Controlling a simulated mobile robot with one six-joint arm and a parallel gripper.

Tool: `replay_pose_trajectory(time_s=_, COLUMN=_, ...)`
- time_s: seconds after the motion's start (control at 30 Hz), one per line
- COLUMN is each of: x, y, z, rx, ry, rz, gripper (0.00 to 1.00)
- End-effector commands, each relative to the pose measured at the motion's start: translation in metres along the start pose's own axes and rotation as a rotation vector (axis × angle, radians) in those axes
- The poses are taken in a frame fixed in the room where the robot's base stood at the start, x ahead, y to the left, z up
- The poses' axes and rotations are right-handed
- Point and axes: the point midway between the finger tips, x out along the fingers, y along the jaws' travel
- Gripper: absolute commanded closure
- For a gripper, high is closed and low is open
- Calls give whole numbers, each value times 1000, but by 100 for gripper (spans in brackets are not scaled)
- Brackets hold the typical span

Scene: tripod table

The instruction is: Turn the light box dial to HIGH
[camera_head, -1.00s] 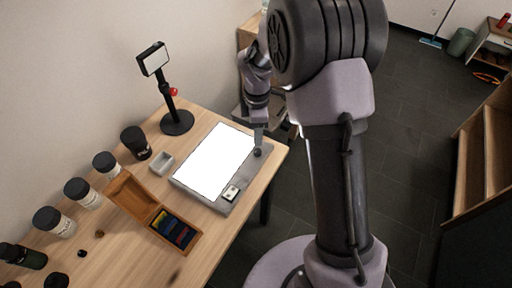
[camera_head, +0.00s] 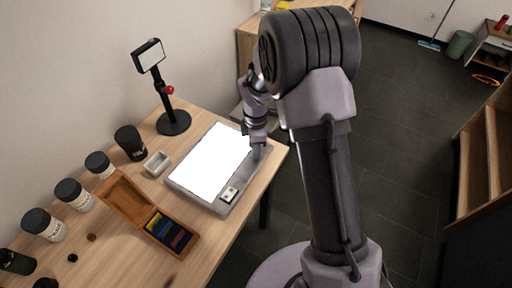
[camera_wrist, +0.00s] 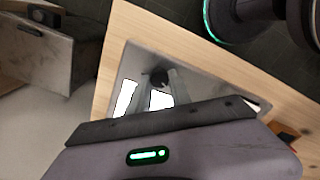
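The light box (camera_head: 226,203) lies on the wooden table with its white panel (camera_head: 210,161) lit. My gripper (camera_head: 257,150) points down at the box's far right corner, over the dial, and hides it in the head view. In the wrist view the dark round dial (camera_wrist: 159,77) shows just beyond my gripper's fingertips (camera_wrist: 158,85), roughly in line with the space between them. The fingers look apart, with bright panel showing between them. I cannot tell whether they touch the dial. The dial's setting and labels are not readable.
A small pale item (camera_head: 229,194) sits on the box's near corner. The table's right edge is close to my gripper.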

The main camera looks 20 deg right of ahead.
Motion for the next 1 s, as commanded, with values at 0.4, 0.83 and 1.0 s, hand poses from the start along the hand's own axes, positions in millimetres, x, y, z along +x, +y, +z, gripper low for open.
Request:
replay_pose_trajectory(time_s=0.4, x=-1, y=0, z=0, rx=86, ry=0, rz=0, gripper=100)
replay_pose_trajectory(time_s=0.83, x=-1, y=1, z=0, rx=457, ry=0, rz=0, gripper=100)
replay_pose_trajectory(time_s=1.0, x=-1, y=1, z=0, rx=619, ry=0, rz=0, gripper=100)
